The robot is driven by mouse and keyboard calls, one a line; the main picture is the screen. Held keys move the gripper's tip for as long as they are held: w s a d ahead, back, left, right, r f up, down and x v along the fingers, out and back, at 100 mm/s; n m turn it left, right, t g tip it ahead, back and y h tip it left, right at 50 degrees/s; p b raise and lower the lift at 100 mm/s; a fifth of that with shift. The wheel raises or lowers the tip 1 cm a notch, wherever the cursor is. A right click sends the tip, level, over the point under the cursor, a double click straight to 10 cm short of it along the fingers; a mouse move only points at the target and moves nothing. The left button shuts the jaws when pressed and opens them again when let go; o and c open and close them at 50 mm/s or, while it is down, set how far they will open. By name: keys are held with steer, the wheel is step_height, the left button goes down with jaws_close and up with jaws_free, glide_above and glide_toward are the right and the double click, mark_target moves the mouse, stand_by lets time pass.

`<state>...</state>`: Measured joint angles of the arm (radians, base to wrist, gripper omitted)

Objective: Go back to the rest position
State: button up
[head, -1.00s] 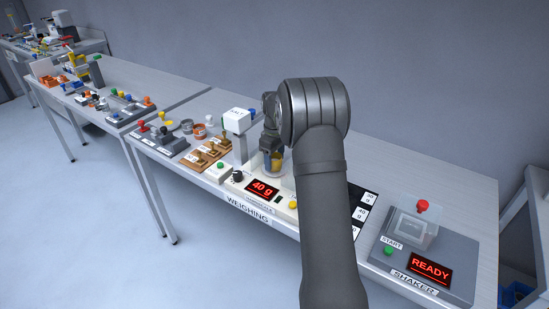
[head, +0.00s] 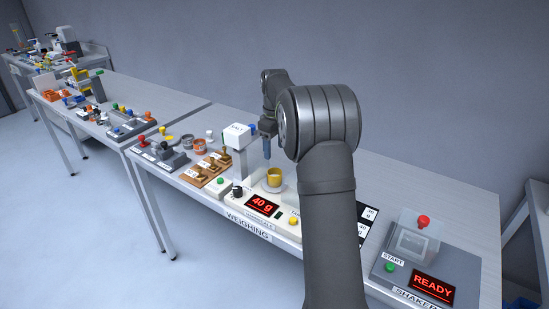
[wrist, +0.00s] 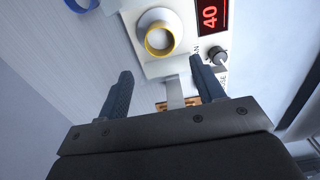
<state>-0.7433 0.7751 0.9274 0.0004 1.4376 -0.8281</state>
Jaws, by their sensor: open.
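My gripper (wrist: 160,92) is open and empty in the wrist view, its two fingers apart with nothing between them. In the head view my gripper (head: 266,148) hangs above and behind the weighing station, beside the white salt hopper (head: 239,135), partly hidden by my arm. A yellow cup (head: 274,176) stands upright on the scale pan of the weighing station; the cup also shows in the wrist view (wrist: 160,40), apart from the fingers. The scale display (head: 262,204) reads 40 g.
The shaker (head: 425,268) with a clear, red-knobbed box (head: 417,236) stands at the right and reads READY. Wooden blocks (head: 206,170) and several small tools stand left of the scale. The table's back strip (head: 400,180) is clear.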

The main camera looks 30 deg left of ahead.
mark_target(274, 172)
steer(key=shift+r, duration=0.45)
steer(key=shift+f, duration=0.1)
step_height(274, 172, down, 12)
steer(key=shift+r, duration=2.4)
